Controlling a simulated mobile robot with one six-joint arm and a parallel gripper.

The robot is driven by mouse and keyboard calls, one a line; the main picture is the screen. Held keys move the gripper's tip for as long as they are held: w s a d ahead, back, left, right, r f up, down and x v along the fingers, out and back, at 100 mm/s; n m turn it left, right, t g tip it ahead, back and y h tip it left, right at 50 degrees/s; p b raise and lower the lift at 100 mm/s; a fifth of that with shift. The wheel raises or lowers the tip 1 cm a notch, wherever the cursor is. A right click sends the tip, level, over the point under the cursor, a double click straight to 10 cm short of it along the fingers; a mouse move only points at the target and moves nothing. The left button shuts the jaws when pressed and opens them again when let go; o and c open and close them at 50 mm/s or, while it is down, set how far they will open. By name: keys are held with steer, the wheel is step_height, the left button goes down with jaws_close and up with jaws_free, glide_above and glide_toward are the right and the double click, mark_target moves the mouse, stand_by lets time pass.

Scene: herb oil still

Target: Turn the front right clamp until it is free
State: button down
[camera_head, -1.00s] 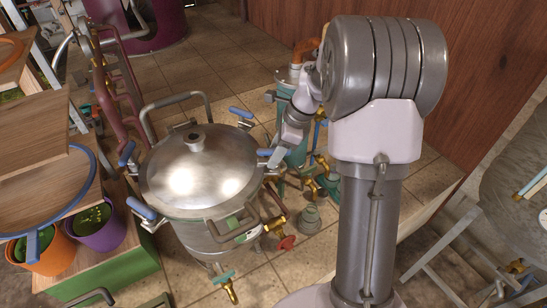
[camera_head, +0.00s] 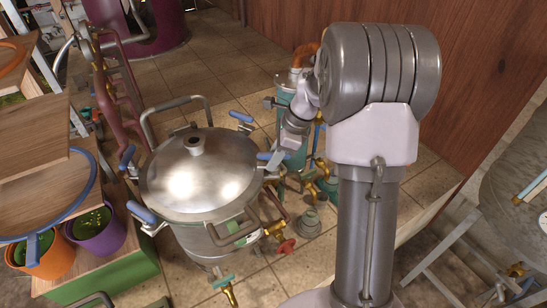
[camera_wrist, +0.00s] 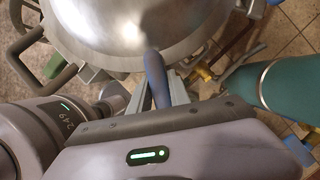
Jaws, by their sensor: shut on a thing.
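The still (camera_head: 200,178) is a round steel pot with a domed lid (camera_head: 218,165), held by several clamps with blue handles around its rim. The clamp at the right of the rim (camera_head: 264,156) has its blue handle at my gripper (camera_head: 274,159). In the wrist view the blue handle (camera_wrist: 155,70) stands out from the lid edge, and my gripper (camera_wrist: 168,88) is shut on it. The gripper body hides the lower part of the handle. I cannot tell from these views how loose the clamp is.
A teal vessel (camera_head: 291,95) stands close behind my wrist and shows at right in the wrist view (camera_wrist: 290,88). Brass valves and a red handwheel (camera_head: 286,246) sit below the rim. Other clamps are at the back (camera_head: 240,117) and front left (camera_head: 141,212).

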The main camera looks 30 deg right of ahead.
steer(key=shift+w+r+n+p, duration=0.1)
steer(key=shift+r+n+p, duration=0.1)
steer(key=shift+n+p, duration=0.4)
steer(key=n+g+p, duration=0.1)
steer(key=n+p, duration=0.1)
steer(key=p, duration=0.1)
steer(key=shift+r+y, duration=0.15)
steer(key=shift+y, duration=0.15)
steer(key=n+g+p, duration=0.2)
steer(key=n+p, duration=0.3)
steer(key=shift+n, duration=0.4)
steer(key=n+g+h+p, duration=0.1)
steer(key=n+g+p, duration=0.1)
steer(key=n, duration=0.3)
steer(key=shift+p, duration=0.85)
steer(key=shift+f+n+g+h+p, duration=0.1)
steer(key=shift+n+g+h+p, duration=0.25)
steer(key=shift+n, duration=0.7)
steer(key=shift+f+n+g+h+p, duration=0.2)
steer(key=shift+n+p, duration=0.25)
steer(key=shift+n, duration=0.6)
steer(key=c, duration=1.3)
jaws_free()
steer(key=shift+o, duration=0.2)
